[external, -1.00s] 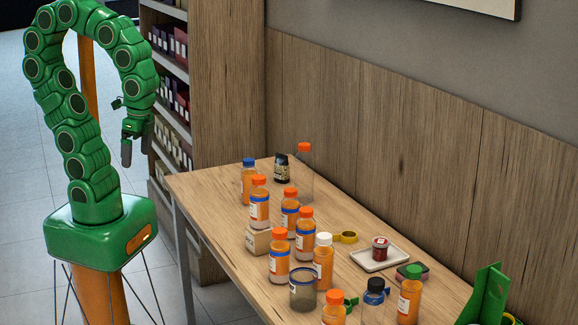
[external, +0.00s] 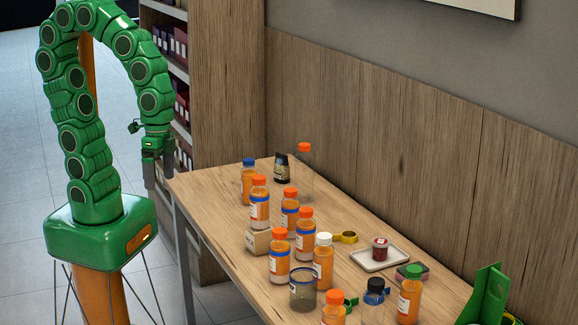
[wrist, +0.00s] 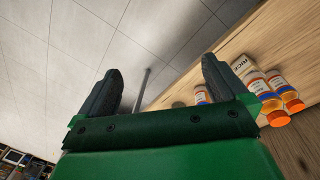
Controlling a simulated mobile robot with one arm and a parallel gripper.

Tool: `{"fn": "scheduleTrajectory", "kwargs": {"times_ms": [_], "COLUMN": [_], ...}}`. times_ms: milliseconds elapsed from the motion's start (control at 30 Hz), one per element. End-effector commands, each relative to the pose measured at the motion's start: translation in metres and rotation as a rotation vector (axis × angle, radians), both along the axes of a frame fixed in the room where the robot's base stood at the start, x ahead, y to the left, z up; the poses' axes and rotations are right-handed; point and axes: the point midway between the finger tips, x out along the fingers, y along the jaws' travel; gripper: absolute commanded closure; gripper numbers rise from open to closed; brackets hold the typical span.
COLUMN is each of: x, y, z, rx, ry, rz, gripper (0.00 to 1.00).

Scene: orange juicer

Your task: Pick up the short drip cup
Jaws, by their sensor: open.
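A short, wide grey cup (external: 303,289) with a blue rim stands upright on the wooden table, near the front edge, among orange-capped bottles. It looks like the short drip cup. I cannot make it out in the wrist view. My gripper (external: 159,171) hangs fingers down by the table's far left corner, well apart from the cup. In the wrist view my gripper (wrist: 160,74) shows two dark fingers spread wide with nothing between them.
Several orange bottles (external: 278,258) crowd around the cup. A clear bottle with a dark blue cap (external: 375,291) stands to its right. A white tray (external: 366,263) holds a small red jar. A green bracket (external: 488,295) stands at right. The table's left end (external: 205,186) is bare.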

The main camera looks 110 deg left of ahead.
Motion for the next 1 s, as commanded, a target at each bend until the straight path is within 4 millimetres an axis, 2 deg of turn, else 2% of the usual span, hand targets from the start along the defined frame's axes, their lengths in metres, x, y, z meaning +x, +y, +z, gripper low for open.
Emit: {"fn": "scheduleTrajectory", "kwargs": {"times_ms": [100, 500, 800, 1000], "x": [0.036, 0.146, 0.216, 0.255], "y": [-0.018, -0.063, -0.083, -0.087], "z": [-0.013, -0.053, -0.09, -0.117], "rx": [-0.029, -0.085, -0.076, -0.042], "ry": [-0.057, -0.258, -0.406, -0.509], "rz": [0.021, 0.136, 0.24, 0.31], "gripper": [0.0, 0.0, 0.0, 0.0]}}
